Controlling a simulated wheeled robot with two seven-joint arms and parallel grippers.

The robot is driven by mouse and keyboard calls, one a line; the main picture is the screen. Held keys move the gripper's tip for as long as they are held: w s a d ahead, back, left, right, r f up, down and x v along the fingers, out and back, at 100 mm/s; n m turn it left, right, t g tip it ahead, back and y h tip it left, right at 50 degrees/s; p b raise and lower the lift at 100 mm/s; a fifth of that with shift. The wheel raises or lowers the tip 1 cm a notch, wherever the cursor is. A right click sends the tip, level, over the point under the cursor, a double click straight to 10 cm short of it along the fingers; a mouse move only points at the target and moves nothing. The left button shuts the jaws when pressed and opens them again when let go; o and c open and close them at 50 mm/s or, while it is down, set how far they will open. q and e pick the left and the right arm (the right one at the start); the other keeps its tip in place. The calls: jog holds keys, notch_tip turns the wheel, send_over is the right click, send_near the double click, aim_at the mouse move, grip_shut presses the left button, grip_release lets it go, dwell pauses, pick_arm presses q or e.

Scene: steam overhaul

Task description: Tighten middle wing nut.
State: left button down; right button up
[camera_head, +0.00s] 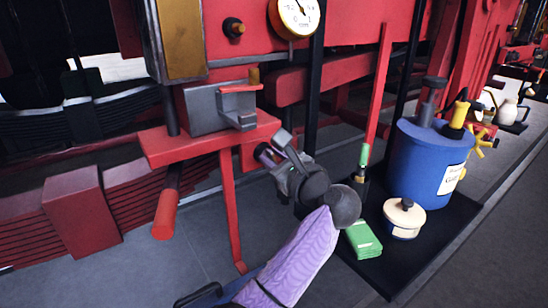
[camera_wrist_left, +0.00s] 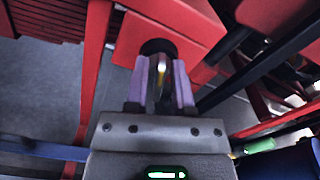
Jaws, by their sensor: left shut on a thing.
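My left gripper (camera_head: 266,152) reaches up from the bottom middle to a small red block below the red bracket. In the left wrist view, its two purple fingers (camera_wrist_left: 161,82) point at the block and stand on either side of a small brass-coloured piece, seemingly the wing nut (camera_wrist_left: 161,66). The gripper is shut on this piece. Behind it is a dark round fitting (camera_wrist_left: 157,47) on the face of the red block (camera_wrist_left: 195,35). The wing nut's wings are mostly hidden between the fingers. In the head view the gripper hides it. My right gripper is not in view.
The red bracket (camera_head: 160,146) carries a grey block close above my gripper. A red bar (camera_head: 231,215) hangs just left of it. A blue drum (camera_head: 418,165), a cream tin (camera_head: 404,217) and a green cloth (camera_head: 363,239) are on a black mat (camera_head: 450,222) at right.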

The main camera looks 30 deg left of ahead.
pick_arm(q)
jog(key=shift+m, duration=0.3)
jog(key=m+p, duration=0.2)
jog(key=m, duration=0.1)
jog(key=m+p, duration=0.2)
jog(key=m, duration=0.1)
jog(key=w+m+p, duration=0.1)
jog(key=m+p, duration=0.1)
jog(key=m, duration=0.2)
jog(key=shift+d, duration=0.2)
jog(key=shift+w+d+f+m+p, duration=0.15)
jog(key=shift+m+p, duration=0.55)
jog(key=shift+m, duration=1)
jog(key=shift+s+a+f+m+p, duration=0.15)
jog(key=shift+m+p, duration=0.6)
jog(key=shift+m, duration=0.95)
jog(key=shift+w+d+f+m+p, duration=0.2)
jog(key=shift+m+p, duration=0.5)
jog(key=shift+m, duration=1)
jog(key=shift+a, duration=0.1)
